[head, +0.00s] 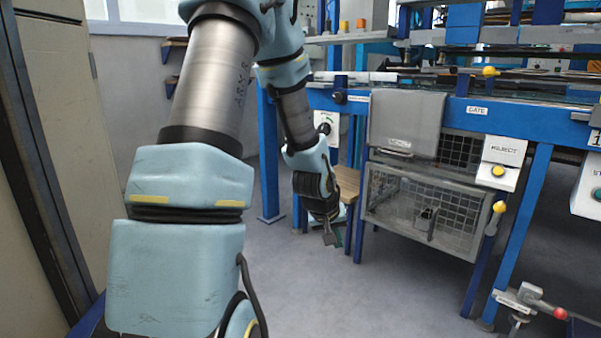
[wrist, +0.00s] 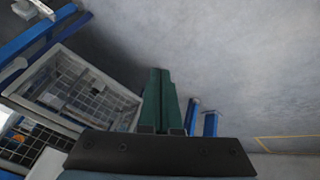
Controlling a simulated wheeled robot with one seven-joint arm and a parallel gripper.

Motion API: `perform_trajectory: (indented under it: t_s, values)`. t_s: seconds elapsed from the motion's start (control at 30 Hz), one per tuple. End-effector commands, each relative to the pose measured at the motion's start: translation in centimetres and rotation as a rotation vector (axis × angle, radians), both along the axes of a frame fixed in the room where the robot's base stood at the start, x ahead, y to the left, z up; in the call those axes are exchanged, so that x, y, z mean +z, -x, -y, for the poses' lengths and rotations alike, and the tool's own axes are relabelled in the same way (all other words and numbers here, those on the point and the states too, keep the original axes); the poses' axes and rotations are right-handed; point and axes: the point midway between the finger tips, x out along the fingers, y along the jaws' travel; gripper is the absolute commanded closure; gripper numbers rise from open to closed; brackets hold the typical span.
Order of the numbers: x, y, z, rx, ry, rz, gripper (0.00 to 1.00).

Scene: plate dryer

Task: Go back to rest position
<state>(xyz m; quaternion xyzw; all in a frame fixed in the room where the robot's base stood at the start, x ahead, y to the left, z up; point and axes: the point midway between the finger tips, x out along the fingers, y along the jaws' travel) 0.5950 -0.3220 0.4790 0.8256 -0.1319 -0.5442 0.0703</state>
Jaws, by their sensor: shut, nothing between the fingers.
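My arm stretches across the left and middle of the head view. My gripper (head: 334,237) hangs at its end, low in front of the blue machine frame. In the wrist view my gripper (wrist: 160,78) shows as two green fingers lying side by side, touching and empty. Nothing is held. In the head view the fingers are small and partly hidden by the wrist.
A blue machine (head: 540,120) with a mesh cage (head: 425,210) stands right of my gripper. A wooden surface (head: 347,182) is just behind my wrist. A clamp with a red knob (head: 560,313) is at lower right. The grey floor (head: 350,300) below is clear.

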Motion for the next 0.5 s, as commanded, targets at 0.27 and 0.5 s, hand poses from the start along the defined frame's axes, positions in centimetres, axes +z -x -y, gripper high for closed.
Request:
perform_trajectory:
  t_s: [0.27,0.5]
  values:
    - [5.1,6.9,-11.3,0.013,-0.245,-0.122,1.00]
    - [7.7,12.9,-15.6,0.013,-0.289,-0.233,1.00]
